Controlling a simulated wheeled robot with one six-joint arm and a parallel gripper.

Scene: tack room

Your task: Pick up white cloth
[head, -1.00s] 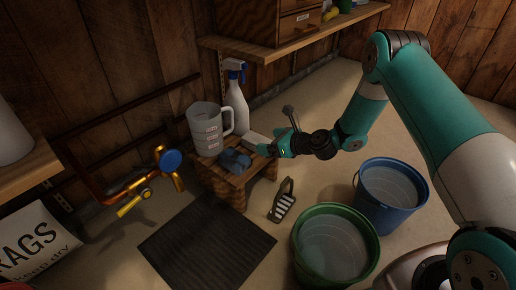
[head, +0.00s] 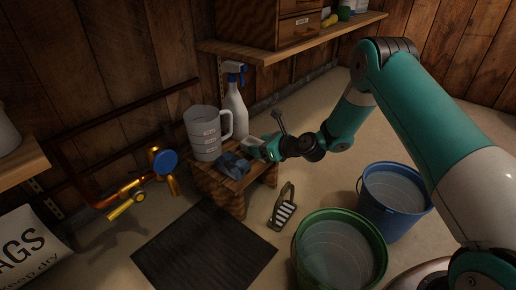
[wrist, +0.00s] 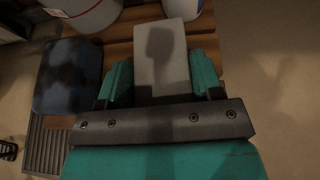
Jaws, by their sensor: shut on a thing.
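The white cloth (head: 250,144) is a pale, flat, folded block at the back right of the small wooden stool (head: 236,200). In the wrist view the cloth (wrist: 160,50) lies between the two teal fingers, with a dark shadow on it. My gripper (head: 264,150) comes in from the right and is shut on the cloth's near end; its fingers (wrist: 162,80) flank the cloth in the wrist view. The cloth's near end is hidden by the gripper. I cannot tell whether the cloth is clear of the stool top.
A blue cloth (head: 234,165), a grey measuring jug (head: 203,134) and a spray bottle (head: 236,112) crowd the stool. A dark mat (head: 204,250) lies in front.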

